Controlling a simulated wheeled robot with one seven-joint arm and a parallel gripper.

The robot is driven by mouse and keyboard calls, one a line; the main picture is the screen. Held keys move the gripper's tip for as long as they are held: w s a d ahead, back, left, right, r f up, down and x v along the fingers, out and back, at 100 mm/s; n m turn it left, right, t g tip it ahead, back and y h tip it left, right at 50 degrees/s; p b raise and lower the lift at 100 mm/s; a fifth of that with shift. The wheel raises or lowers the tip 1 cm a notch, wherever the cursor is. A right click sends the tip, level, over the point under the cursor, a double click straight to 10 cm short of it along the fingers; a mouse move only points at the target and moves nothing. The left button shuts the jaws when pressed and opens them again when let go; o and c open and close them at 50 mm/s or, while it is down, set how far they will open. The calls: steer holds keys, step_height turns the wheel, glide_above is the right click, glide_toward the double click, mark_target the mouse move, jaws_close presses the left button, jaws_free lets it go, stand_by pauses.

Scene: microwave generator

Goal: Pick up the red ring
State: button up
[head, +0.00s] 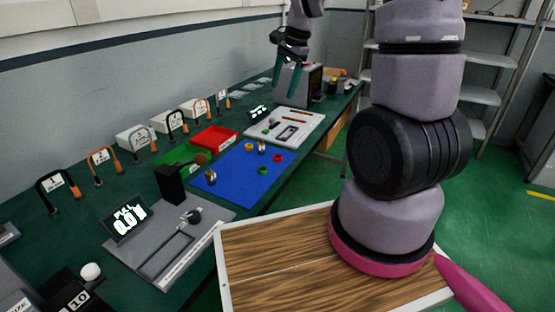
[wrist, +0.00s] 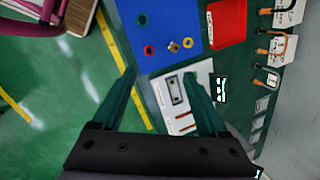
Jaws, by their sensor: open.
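The red ring (head: 277,158) lies flat near the right edge of the blue mat (head: 235,188) on the green workbench. In the wrist view the red ring (wrist: 148,50) is on the blue mat (wrist: 165,18), beyond my fingertips and between their lines. My gripper (head: 284,92) is raised above the back part of the bench, apart from the ring. Its two green fingers are spread and empty in the wrist view (wrist: 160,75).
A yellow ring (head: 249,147), a green ring (head: 262,170) and small metal parts (head: 210,177) share the mat. A red tray (head: 214,137) and a green tray (head: 172,160) stand left. A white board (head: 307,122) with tools lies behind; a grey box (head: 291,88) stands further back.

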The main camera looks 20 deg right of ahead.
steer(key=w+f+m, duration=0.1)
steer(key=f, duration=0.6)
steer(key=w+f+m+g, duration=0.1)
steer(key=f, duration=0.6)
steer(key=w+f+m+g, duration=0.1)
steer(key=f, duration=0.6)
steer(key=shift+w+d+m, duration=0.15)
steer(key=shift+w+m, duration=0.15)
steer(key=shift+m, duration=0.1)
steer(key=f, duration=0.5)
steer(key=shift+w+a, duration=0.2)
steer(key=shift+a, duration=0.1)
jaws_close()
